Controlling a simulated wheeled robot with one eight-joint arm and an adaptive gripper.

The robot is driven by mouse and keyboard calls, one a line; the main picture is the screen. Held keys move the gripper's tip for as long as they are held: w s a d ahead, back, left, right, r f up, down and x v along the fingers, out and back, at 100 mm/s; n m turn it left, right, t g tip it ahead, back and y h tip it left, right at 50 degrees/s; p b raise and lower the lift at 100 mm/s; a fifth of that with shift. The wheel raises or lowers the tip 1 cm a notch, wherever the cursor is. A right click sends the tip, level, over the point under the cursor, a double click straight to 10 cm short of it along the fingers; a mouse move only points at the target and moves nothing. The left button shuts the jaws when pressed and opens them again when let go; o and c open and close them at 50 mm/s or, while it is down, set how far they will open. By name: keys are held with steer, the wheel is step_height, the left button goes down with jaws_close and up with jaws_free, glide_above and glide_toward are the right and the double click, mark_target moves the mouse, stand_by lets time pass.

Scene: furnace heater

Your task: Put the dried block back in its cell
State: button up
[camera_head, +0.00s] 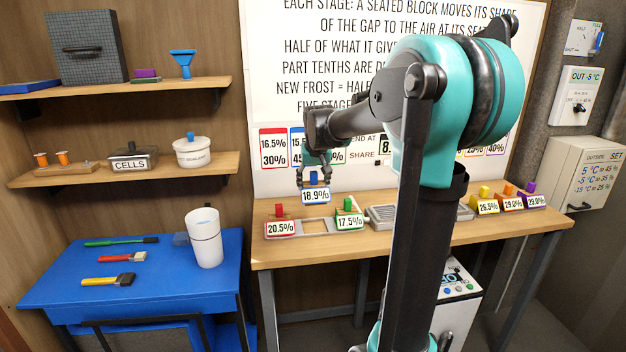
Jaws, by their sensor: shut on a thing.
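My gripper (313,176) is shut on the blue-handled block (316,196), whose label reads 18.9%. The block hangs upright a little above the left tray (302,234) on the wooden bench. Below it, between the red-handled block (279,222) marked 20.5% and the green-handled block (349,217) marked 17.5%, is an empty cell (317,226). The block appears clear of the tray. The fingertips are small and partly dark against the board.
My arm hides the middle of the bench. A grey vented box (382,216) stands right of the green block. Yellow (485,201), orange (511,198) and purple (533,195) blocks sit at the right. A blue table (160,262) with brushes and a white cup (205,240) stands left.

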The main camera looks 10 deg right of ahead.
mark_target(316, 190)
step_height(316, 190, down, 10)
steer(key=shift+f, duration=0.2)
stand_by(0.3)
steer(key=shift+f, duration=0.25)
stand_by(0.4)
steer(key=o, duration=1.5)
steer(key=shift+r, duration=0.1)
steer(key=v, duration=1.1)
steer(key=shift+s+r, duration=0.25)
steer(key=shift+r, duration=0.1)
